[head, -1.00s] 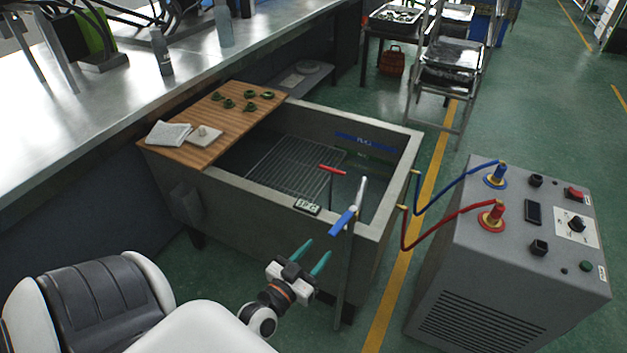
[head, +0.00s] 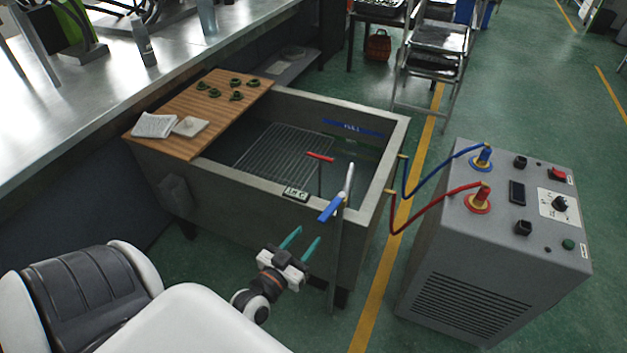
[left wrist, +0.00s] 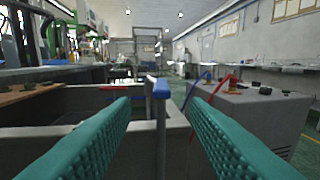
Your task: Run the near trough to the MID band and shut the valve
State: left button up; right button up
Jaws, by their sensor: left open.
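The grey trough (head: 255,195) stands in the middle of the head view, with a wire rack (head: 285,153) inside it. A blue band (head: 352,127) marked FULL runs on its inner far wall; other band labels are not readable. A blue lever handle (head: 331,208) sits on a silver standpipe (head: 348,180) at the near corner. A red handle (head: 320,156) stands on a thin stem over the trough. My left gripper (head: 303,238) is open and empty, in front of and below the blue handle. In the left wrist view the blue handle (left wrist: 162,88) shows between the fingers. My right gripper is not seen.
A grey chiller unit (head: 490,255) stands at the right, joined to the trough by a blue hose (head: 420,188) and a red hose (head: 420,222). A wooden board (head: 200,110) with green pieces covers the trough's left end. A small display (head: 295,194) sits on the near rim.

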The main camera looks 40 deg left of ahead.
aim_at(331, 208)
pick_arm(q)
jog(key=w, duration=0.8)
jog(key=w+p, duration=0.1)
jog(key=w, duration=0.3)
jog(key=shift+a, duration=0.35)
jog(key=shift+c, duration=0.2)
grip_shut()
